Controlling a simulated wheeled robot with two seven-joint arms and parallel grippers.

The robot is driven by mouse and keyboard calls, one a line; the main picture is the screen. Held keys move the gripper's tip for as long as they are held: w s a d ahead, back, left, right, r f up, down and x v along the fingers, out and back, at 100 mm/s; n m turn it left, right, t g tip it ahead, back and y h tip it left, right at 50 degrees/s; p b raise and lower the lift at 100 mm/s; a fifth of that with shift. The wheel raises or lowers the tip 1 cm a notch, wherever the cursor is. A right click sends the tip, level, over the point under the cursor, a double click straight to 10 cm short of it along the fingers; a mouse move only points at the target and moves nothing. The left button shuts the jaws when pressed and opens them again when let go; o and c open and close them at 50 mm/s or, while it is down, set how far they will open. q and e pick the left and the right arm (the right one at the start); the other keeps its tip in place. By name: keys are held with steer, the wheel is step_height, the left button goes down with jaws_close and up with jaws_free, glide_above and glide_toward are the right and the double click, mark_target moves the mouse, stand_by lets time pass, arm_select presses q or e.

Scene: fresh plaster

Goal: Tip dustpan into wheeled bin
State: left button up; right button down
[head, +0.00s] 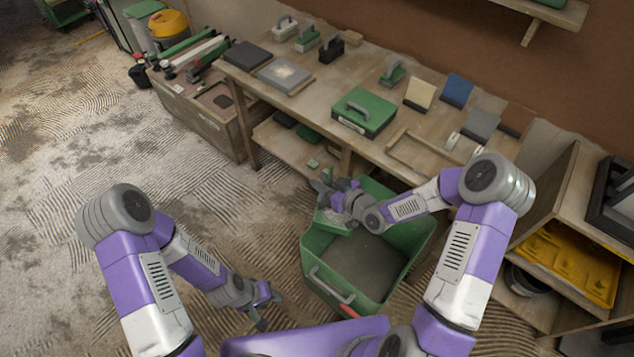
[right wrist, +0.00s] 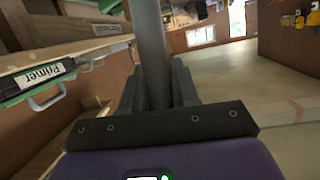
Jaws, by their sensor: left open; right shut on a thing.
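The green bin (head: 312,285) stands open on the floor in front of my body, with a grey handle on its near side. Its grey floor shows bare. The dustpan (head: 322,226) is a small green shape at the bin's far left rim, with pale grey matter on it; my right gripper partly hides it. My right gripper (head: 332,197) is shut on its handle. In the right wrist view a dark grey round handle (right wrist: 152,50) stands between the fingers. My left gripper (head: 266,307) is open and empty, low over the floor left of the bin. The bin's wheels are hidden.
A wooden workbench (head: 365,75) with trowels, floats and a green case (head: 363,112) runs behind the bin. A shelf with a yellow tray (head: 567,262) stands at the right. The ridged floor on the left is clear.

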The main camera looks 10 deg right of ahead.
steer(key=s+d+m+t+y+b, duration=0.2)
steer(key=d+m+t+b, duration=0.1)
steer(key=d+b, duration=0.2)
steer(key=s+d+f+m+t+y+b, duration=0.1)
steer(key=s+d+m+t+y+b, duration=0.1)
steer(key=d+b, duration=0.4)
steer(key=shift+s+d+f+m+t, duration=0.25)
steer(key=shift+s+d+m+t, duration=0.45)
steer(key=shift+d+t, duration=0.7)
stand_by(0.5)
step_height(320, 180, up, 5)
steer(key=n+g+h+p, duration=0.2)
steer(key=n+g+p, duration=0.1)
steer(key=p, duration=0.3)
steer(key=n+g+h+p, duration=0.3)
steer(key=n+g+p, duration=0.1)
steer(key=p, duration=0.3)
steer(key=shift+g, duration=0.8)
